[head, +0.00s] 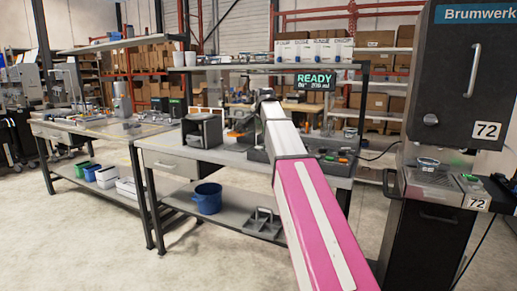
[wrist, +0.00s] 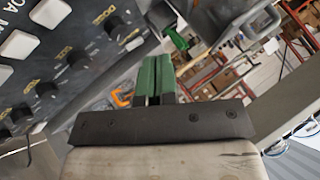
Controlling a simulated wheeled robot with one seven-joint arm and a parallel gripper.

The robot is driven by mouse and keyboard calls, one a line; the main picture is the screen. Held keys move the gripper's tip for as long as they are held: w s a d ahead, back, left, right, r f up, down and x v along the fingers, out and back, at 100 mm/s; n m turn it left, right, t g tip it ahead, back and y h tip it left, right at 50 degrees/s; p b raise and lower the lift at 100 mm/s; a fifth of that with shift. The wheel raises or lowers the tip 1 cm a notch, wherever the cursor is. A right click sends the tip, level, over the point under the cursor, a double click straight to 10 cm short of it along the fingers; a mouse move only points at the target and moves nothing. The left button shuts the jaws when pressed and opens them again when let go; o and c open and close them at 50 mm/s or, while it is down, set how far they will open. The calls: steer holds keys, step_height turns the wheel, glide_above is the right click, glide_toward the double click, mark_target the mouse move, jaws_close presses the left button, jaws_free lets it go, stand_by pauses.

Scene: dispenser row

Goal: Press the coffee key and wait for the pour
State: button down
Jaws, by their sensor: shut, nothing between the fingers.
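A dark control panel (wrist: 60,60) fills the left of the wrist view, with black knobs, yellow lettering and white square keys (wrist: 50,12). Large white letters on it are cut off, and I cannot tell which key is the coffee key. My gripper (wrist: 158,62) shows two green fingers pressed together, with nothing between them, to the right of the panel's knobs. I cannot tell how far the tips are from it. In the head view a lit display (head: 314,81) reads READY with smaller figures below. My arm hides part of the machine, and the fingertips are not clear there.
A workbench (head: 175,150) carries a dark box-shaped machine (head: 203,130); a blue bucket (head: 207,197) stands on its lower shelf. A shelf (head: 250,67) with white boxes runs above. A tall dark Brumwerk machine (head: 465,75) stands at the right. Open floor lies at the front left.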

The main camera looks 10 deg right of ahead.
mark_target(260, 147)
steer(key=shift+f, duration=4.35)
steer(key=shift+f, duration=0.15)
steer(key=shift+f, duration=0.3)
steer(key=shift+f, duration=0.45)
steer(key=shift+r, duration=0.9)
steer(key=shift+r, duration=2.5)
